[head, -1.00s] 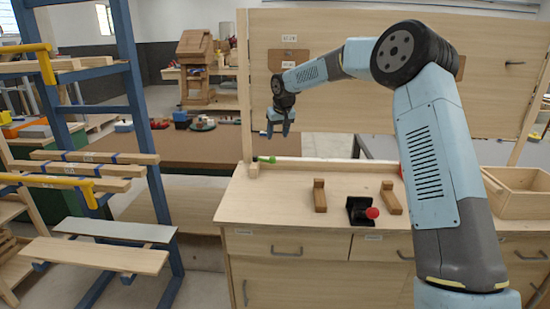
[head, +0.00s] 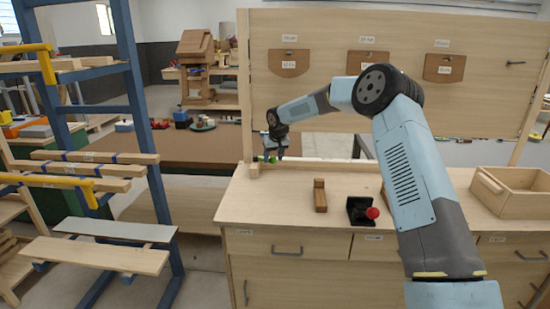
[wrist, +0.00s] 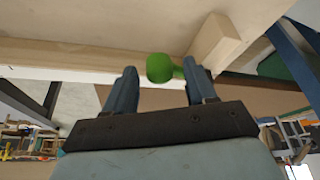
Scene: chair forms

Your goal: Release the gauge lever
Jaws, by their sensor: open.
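A green knobbed lever (head: 267,159) shows at the back left corner of the bench, beside a small pale wood block (head: 254,169). My gripper (head: 272,155) is down at the lever, partly hiding it in the head view. In the wrist view, the lever's round green head (wrist: 159,68) is between the two open fingers of my gripper (wrist: 161,74). The pale block also shows beyond the right finger (wrist: 213,42).
A black fixture with a red knob (head: 372,213) and a brown wood block (head: 320,195) stand on the bench top (head: 270,205). An open wooden tray (head: 520,205) is at the right. An upright wood panel rises behind. A blue rack (head: 130,80) stands left.

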